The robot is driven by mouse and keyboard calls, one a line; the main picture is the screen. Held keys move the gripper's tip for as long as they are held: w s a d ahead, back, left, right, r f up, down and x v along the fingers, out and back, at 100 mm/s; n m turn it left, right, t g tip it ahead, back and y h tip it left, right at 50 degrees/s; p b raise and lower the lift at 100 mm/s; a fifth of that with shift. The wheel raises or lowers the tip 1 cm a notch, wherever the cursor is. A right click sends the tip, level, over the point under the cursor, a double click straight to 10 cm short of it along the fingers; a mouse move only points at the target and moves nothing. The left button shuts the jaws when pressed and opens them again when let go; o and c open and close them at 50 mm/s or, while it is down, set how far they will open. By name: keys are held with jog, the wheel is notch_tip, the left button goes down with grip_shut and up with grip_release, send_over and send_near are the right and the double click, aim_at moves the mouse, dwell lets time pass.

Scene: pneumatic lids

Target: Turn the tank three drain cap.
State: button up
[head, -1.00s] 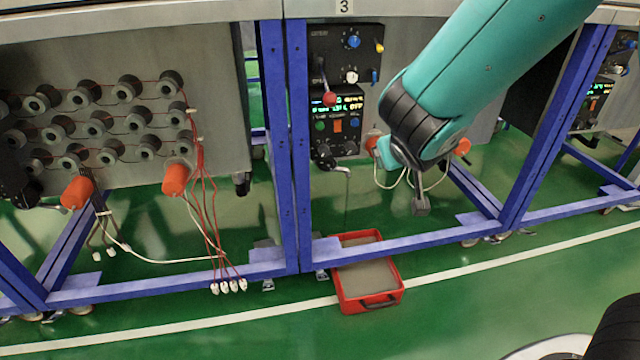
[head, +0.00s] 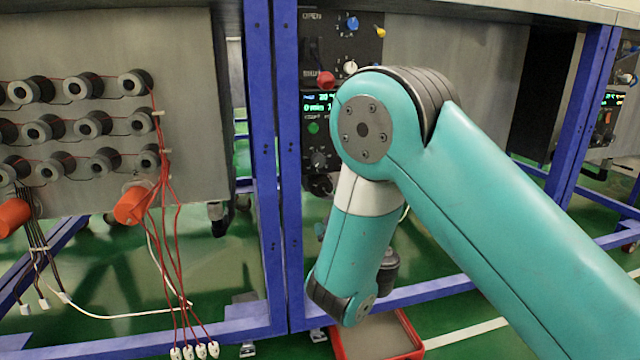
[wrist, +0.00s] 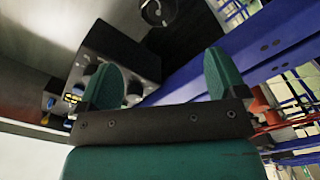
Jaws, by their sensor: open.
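In the wrist view my gripper (wrist: 160,80) is open, its two green fingers apart with nothing between them. A dark round fitting with a pale metal disc (wrist: 153,12) shows beyond the fingers at the top edge. It looks like the drain cap, but I cannot be sure. It is apart from the fingers. In the head view a dark rounded part (head: 320,185) sits below the control panel (head: 318,130), partly behind my arm; my gripper is hidden there. The panel also shows in the wrist view (wrist: 120,58), beyond the left finger.
A blue frame post (head: 290,170) stands left of my arm, and a blue beam (wrist: 205,68) crosses behind the right finger. A red tray (head: 412,335) lies on the floor below. Red wires (head: 172,270) and orange plugs (head: 133,204) hang at the left.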

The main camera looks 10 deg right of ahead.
aim_at(322, 187)
jog(key=w+p, duration=1)
jog(key=w, duration=0.4)
jog(key=shift+w+d, duration=0.1)
jog(key=shift+w, duration=0.95)
jog(key=c, duration=0.9)
